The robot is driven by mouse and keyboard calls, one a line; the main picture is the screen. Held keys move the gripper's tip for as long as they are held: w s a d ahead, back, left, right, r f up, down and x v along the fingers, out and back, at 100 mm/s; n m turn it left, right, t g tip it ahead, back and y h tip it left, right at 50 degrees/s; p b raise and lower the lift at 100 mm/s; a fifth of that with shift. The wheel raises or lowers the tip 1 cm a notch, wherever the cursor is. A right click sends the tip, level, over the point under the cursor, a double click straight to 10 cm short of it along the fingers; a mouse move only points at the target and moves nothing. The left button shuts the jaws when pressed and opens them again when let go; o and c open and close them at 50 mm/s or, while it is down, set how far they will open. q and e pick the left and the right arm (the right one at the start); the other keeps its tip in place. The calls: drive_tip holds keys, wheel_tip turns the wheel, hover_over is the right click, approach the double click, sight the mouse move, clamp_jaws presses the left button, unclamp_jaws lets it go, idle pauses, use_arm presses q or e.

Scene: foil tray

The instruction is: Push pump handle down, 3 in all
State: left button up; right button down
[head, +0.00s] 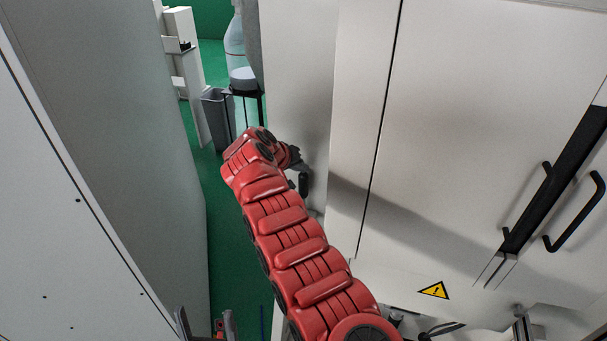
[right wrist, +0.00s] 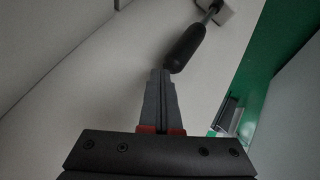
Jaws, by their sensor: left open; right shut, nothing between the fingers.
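The pump handle (right wrist: 185,48) is a black rounded grip on a thin metal rod, which runs to a pale block at the top of the right wrist view. In the head view a small dark piece that looks like the handle (head: 303,184) shows beside the white machine's side. My right gripper (right wrist: 160,78) is shut and empty, its tips close beside the handle's near end; I cannot tell if they touch. It also shows in the head view (head: 296,157), partly hidden by my red arm. My left gripper (head: 206,326) is open at the bottom edge, partly cut off.
A white machine (head: 440,130) with black door handles (head: 575,212) and a yellow warning sign (head: 434,290) fills the right. A grey-white cabinet wall (head: 110,130) stands at left. Between them runs a narrow green floor (head: 222,230), with a grey bin (head: 217,115) at its far end.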

sight(302, 180)
drive_tip(key=shift+s+f+b, duration=0.1)
drive_tip(key=shift+f+b, duration=1.65)
drive_tip(key=shift+f, duration=0.75)
idle(1.4)
drive_tip(key=shift+r, duration=3.1)
drive_tip(key=shift+w+r, duration=0.2)
drive_tip(key=shift+r, duration=0.45)
drive_tip(key=shift+r+p, duration=1.1)
drive_tip(key=shift+r, duration=0.85)
drive_tip(key=shift+s, duration=0.1)
drive_tip(key=shift+f, duration=0.1)
